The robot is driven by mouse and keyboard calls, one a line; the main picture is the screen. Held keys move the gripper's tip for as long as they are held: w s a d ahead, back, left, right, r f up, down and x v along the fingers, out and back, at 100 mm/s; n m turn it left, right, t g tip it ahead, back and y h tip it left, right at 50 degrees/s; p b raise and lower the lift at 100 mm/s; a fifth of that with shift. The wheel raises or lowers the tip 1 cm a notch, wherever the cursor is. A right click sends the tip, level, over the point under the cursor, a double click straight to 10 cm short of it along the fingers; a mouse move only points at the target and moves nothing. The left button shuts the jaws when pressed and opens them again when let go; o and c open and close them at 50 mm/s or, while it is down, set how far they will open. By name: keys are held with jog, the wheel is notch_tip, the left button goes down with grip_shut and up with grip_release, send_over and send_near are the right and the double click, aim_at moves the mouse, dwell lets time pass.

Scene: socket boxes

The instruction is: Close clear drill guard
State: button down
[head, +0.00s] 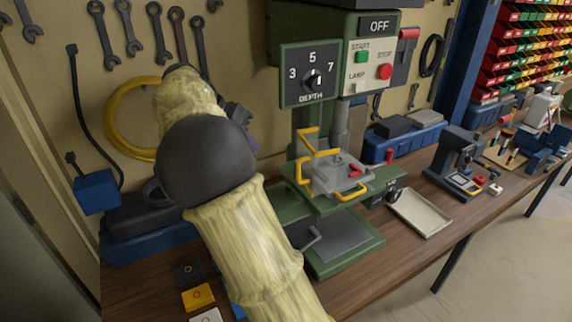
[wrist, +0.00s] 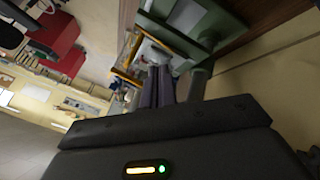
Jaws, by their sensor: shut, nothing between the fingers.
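The drill press (head: 375,28) is green, with its grey vise (head: 338,172) on the table below. A yellow frame (head: 304,150), which looks like the guard's, stands around the left and front of the vise. Its clear panel is hard to make out, and I cannot tell how far it is swung. My gripper (head: 238,117) is left of the drill column, partly hidden behind my arm. In the wrist view my gripper (wrist: 163,86) has its fingers together and empty. The yellow frame (wrist: 124,76) shows just beyond and left of the fingertips there; contact is not clear.
A depth dial panel (head: 309,76) and a start-stop panel (head: 371,66) overhang the vise. A beige tray (head: 420,213) lies right of the press. A blue box (head: 96,192) and small coloured blocks (head: 198,297) are at left.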

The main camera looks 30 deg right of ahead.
aim_at(309, 163)
jog(key=s+d+f+p, duration=0.3)
jog(key=d+f, duration=0.4)
jog(key=d, duration=0.1)
jog(key=shift+d+f, duration=0.2)
dwell(0.4)
